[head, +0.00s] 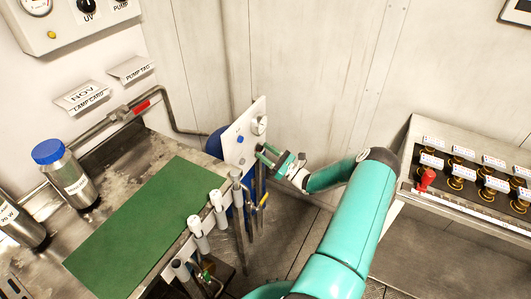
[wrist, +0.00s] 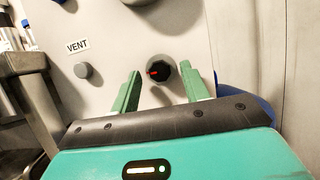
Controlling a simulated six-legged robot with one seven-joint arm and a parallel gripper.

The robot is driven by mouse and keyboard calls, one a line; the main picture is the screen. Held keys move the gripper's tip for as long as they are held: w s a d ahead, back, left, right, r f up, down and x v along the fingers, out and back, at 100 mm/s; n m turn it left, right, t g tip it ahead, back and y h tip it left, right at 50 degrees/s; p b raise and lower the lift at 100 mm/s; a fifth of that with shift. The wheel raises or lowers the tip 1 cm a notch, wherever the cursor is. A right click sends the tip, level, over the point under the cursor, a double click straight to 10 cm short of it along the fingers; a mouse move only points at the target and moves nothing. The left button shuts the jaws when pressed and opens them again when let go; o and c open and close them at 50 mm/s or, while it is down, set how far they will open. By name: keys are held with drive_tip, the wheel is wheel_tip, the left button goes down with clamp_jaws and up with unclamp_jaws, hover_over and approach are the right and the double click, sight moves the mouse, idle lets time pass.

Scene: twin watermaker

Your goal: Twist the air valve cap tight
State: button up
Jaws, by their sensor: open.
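A small dark round cap with a red mark (wrist: 159,70), which looks like the air valve cap, sits on a pale upright panel (wrist: 115,24) in the wrist view. My gripper (wrist: 163,82) is open, its two green fingers pointing at the panel on either side of the cap. A gap shows between each finger and the cap, and nothing is held. In the head view my gripper (head: 266,159) is at the right face of the panel (head: 240,141); I cannot make out the dark cap there.
A grey knob (wrist: 83,70) sits left of the cap, below a VENT label (wrist: 77,46). A steel bench with a green mat (head: 140,225) and a blue-lidded bottle (head: 68,178) stands left. White-handled tools (head: 199,237) hang along its edge. A switch console (head: 465,175) stands right.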

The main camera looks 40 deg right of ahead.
drive_tip(key=v, duration=1.3)
drive_tip(key=shift+f, duration=0.15)
drive_tip(key=shift+s+d, duration=0.1)
drive_tip(key=shift+s, duration=0.05)
